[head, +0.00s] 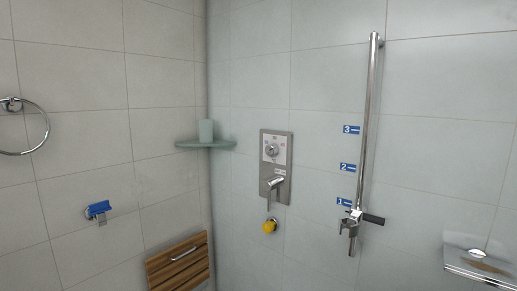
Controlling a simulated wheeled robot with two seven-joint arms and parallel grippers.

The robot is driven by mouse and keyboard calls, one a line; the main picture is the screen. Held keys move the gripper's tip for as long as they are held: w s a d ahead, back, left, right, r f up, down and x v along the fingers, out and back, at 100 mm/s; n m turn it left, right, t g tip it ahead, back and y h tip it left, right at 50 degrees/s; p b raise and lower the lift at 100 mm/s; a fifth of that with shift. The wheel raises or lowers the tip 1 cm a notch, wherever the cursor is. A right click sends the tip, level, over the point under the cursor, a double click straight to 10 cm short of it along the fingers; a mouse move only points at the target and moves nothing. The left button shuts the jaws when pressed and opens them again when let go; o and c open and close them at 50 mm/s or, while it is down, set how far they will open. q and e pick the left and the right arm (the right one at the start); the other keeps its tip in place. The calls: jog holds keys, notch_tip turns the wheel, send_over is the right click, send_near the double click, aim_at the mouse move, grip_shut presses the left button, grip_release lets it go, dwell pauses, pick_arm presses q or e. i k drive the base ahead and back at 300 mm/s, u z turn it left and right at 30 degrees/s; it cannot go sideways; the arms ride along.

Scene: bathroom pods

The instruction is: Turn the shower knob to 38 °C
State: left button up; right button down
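The shower control panel (263,181) is a grey upright plate on the back wall, near the middle of the head view. A round shower knob (271,149) sits on its white upper part, with small markings around it that are too small to read. A chrome lever (274,186) is on the panel's lower part and points down. The knob's current temperature setting cannot be read. Neither of my grippers shows in the head view, and nothing touches the knob or the lever.
A vertical chrome rail (368,120) with a holder stands right of the panel. A yellow round item (269,227) is below the panel. A glass corner shelf (190,144) bears a cup. A wooden slatted seat (166,271) is low at left. A soap shelf (478,270) is at right.

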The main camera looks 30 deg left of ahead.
aim_at(273, 150)
jog(key=u, duration=0.8)
jog(key=i, duration=0.6)
jog(key=z, duration=1.25)
